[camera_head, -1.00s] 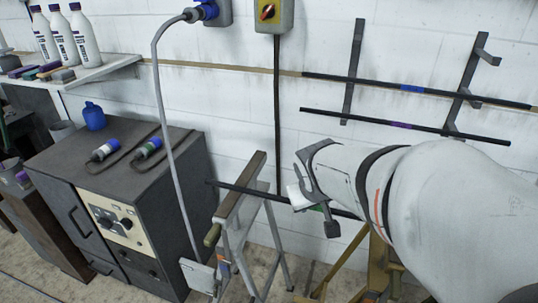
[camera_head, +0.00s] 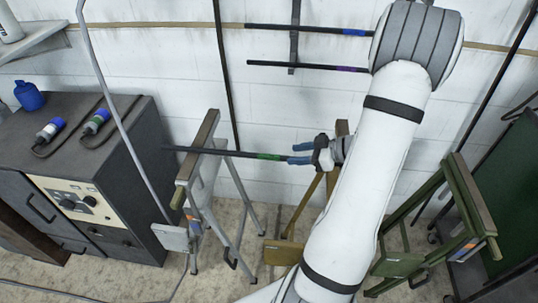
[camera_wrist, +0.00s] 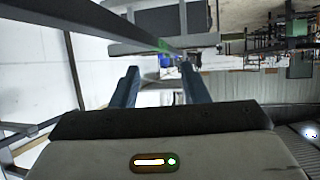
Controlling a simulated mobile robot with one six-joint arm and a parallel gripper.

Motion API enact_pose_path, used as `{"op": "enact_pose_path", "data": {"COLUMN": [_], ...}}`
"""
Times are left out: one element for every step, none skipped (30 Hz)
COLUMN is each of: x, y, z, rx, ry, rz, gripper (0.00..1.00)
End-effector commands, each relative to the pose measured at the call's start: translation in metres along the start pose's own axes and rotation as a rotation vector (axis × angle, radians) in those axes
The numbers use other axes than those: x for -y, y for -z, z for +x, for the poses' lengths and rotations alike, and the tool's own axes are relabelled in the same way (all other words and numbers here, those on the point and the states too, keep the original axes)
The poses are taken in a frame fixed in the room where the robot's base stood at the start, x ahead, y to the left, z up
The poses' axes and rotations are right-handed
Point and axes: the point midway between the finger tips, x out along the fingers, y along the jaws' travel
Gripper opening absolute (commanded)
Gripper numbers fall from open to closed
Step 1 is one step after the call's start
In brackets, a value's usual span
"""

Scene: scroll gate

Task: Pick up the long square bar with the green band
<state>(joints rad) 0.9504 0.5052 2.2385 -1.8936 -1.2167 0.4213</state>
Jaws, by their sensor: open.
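The long dark square bar (camera_head: 225,153) lies level across the grey trestle, its left end sticking out past it. Its green band (camera_head: 269,156) is right of that trestle, just left of my gripper. My gripper (camera_head: 292,154) is open, its blue fingers pointing left along the bar near its right part, which my gripper hides. In the wrist view the bar (camera_wrist: 110,27) runs from upper left to the centre, with the green band (camera_wrist: 165,46) beyond and above the fingertips of my gripper (camera_wrist: 159,68). The bar does not clearly show between the fingers.
The grey trestle (camera_head: 196,150) stands left and a yellow trestle (camera_head: 287,250) is under my gripper. Bars with blue (camera_head: 354,32) and purple (camera_head: 350,69) bands are on the wall rack. A dark cabinet (camera_head: 125,190) stands left; a green trestle (camera_head: 425,200) is at right.

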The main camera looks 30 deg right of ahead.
Motion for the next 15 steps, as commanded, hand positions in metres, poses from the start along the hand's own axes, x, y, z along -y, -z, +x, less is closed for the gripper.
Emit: {"op": "enact_pose_path", "data": {"x": [0.001, 0.002, 0.001, 0.002, 0.002, 0.001, 0.001, 0.001, 0.001, 0.0, 0.0, 0.0, 0.0, -0.001, -0.001], "y": [0.0, 0.001, 0.001, 0.001, 0.001, 0.002, 0.002, 0.002, 0.003, 0.004, 0.004, 0.004, 0.004, 0.004, 0.004], "z": [0.006, 0.009, 0.015, 0.018, 0.021, 0.026, 0.029, 0.033, 0.039, 0.044, 0.049, 0.056, 0.06, 0.064, 0.068], "rx": [-0.002, -0.002, -0.003, -0.002, -0.002, -0.002, -0.001, -0.001, -0.001, -0.001, -0.001, -0.001, 0.0, 0.0, 0.0], "ry": [0.007, 0.008, 0.007, 0.007, 0.008, 0.007, 0.007, 0.007, 0.008, 0.008, 0.008, 0.008, 0.007, 0.006, 0.006], "rz": [0.001, 0.001, 0.0, 0.0, -0.001, 0.0, 0.0, 0.0, 0.0, 0.0, -0.001, -0.001, 0.0, 0.0, -0.001], "gripper": [0.41, 0.41, 0.41, 0.41, 0.41, 0.41, 0.41, 0.41, 0.41, 0.41, 0.41, 0.41, 0.41, 0.41, 0.41]}}
